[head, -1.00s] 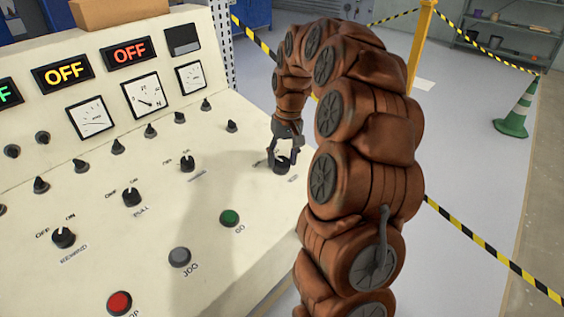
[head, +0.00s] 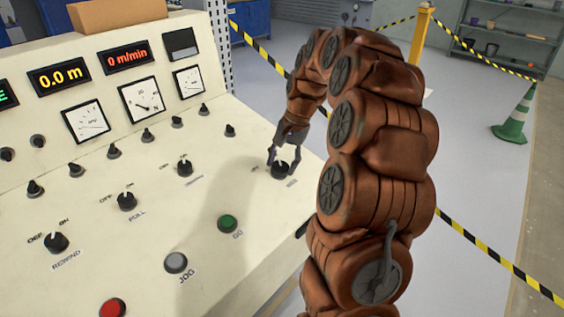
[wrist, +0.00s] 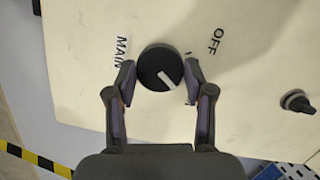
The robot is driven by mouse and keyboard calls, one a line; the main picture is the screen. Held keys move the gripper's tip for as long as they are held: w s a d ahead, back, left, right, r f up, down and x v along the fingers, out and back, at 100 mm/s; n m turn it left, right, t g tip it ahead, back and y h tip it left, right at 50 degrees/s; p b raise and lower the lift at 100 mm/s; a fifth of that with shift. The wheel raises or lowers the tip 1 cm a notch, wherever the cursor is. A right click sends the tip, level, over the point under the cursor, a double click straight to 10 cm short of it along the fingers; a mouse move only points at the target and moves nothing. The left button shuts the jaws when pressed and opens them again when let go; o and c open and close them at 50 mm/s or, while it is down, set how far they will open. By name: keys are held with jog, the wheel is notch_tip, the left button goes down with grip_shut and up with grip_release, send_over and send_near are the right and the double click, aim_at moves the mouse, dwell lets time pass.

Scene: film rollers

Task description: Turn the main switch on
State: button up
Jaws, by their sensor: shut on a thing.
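The main switch (head: 279,172) is a black rotary knob near the right end of the console. In the wrist view the knob (wrist: 152,60) has a white pointer line slanting to the lower right, away from the OFF label (wrist: 217,41). The MAIN label (wrist: 122,52) is left of it. A label beside the right finger is mostly hidden. My gripper (head: 281,161) is over the switch, and the wrist view shows its fingers (wrist: 159,78) on both sides of the knob, shut on it.
The console displays show 0.0 m (head: 60,80) and 0 m/min (head: 128,57). Other knobs (head: 184,168), a green button (head: 230,223), a grey button (head: 176,262) and a red button (head: 113,308) share the panel. Striped tape (head: 490,262) runs behind my arm.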

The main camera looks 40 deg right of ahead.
dwell(0.3)
jog(key=o, duration=1.2)
jog(key=shift+c, duration=0.2)
jog(key=v, duration=1.2)
jog(key=shift+s, duration=0.1)
